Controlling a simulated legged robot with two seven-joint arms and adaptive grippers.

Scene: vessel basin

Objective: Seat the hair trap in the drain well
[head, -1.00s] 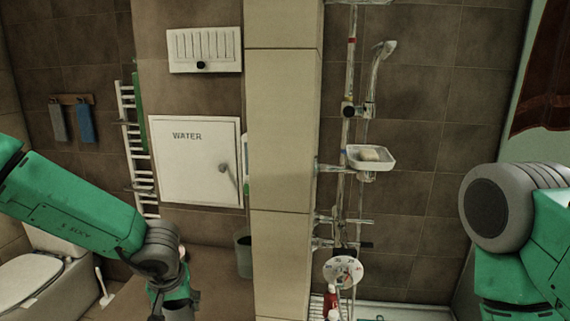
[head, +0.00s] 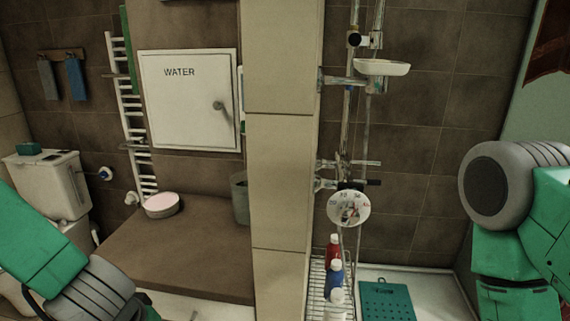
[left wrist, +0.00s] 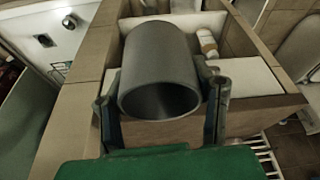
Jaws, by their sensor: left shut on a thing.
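In the left wrist view my left gripper (left wrist: 161,118) has its two dark fingers on either side of a dark grey hollow cylinder (left wrist: 158,55), shut on it. The cylinder's open round end faces the camera. It looks like the hair trap, though its inside is too dark to make out. In the head view my left arm comes in at the lower left, and neither its fingertips nor the cylinder can be made out. My right arm shows at the right edge, with its gripper out of view. I cannot make out the drain well in either view.
A brown ledge (head: 190,250) carries a round pink-topped container (head: 162,206). A tiled pillar (head: 283,190) separates it from the shower. Several bottles (head: 335,275) stand on a wire rack beside a green perforated panel (head: 387,300). A soap dish (head: 382,67) hangs above.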

